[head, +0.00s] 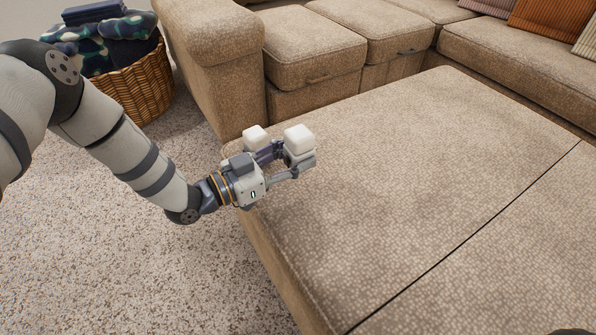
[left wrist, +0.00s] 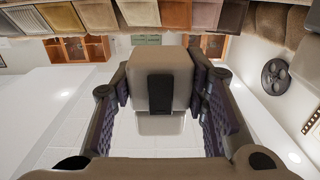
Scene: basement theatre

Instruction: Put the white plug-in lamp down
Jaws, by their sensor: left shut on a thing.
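The white plug-in lamp (head: 299,138) is a small, pale, rounded block at the fingertips of my left gripper (head: 283,160). My left gripper is shut on it, over the near left part of the beige ottoman (head: 400,200). In the left wrist view the lamp (left wrist: 152,65) sits between both fingers and shows a dark panel on its near face. I cannot tell whether the lamp touches the ottoman or hangs just above it. My right gripper is not in view.
A second small white block (head: 255,138) shows just behind my gripper; I cannot tell what it is. The ottoman top is otherwise clear, with a dark seam across it. A beige sofa (head: 310,60) stands behind. A wicker basket (head: 135,92) with folded cloths stands at left.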

